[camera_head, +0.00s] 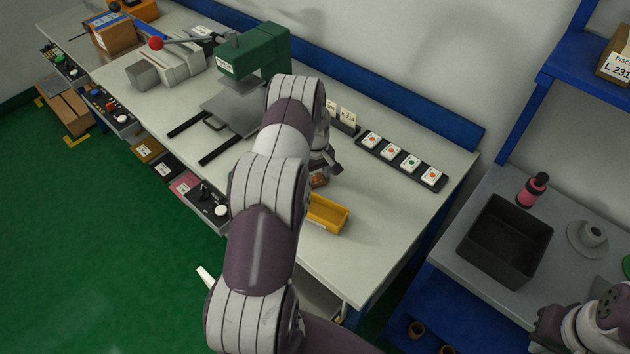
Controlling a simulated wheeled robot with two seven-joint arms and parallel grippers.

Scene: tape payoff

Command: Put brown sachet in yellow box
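The yellow box (328,214) is an open bin on the light worktop near its front edge, partly hidden by my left arm. My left gripper (325,168) is just behind the box, mostly hidden by its own arm. A small brown-red item (319,181), possibly the brown sachet, shows right below the gripper, behind the box. I cannot tell whether it is held or lying on the worktop, or whether the fingers are open. Only part of my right arm shows at the bottom right; its gripper is out of view.
A green press (254,52) stands behind my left arm. A dark strip with several white cards (392,152) lies at the back right. A black bin (505,240), a pink bottle (532,190) and a grey cup (593,234) stand on the right bench. Worktop right of the box is clear.

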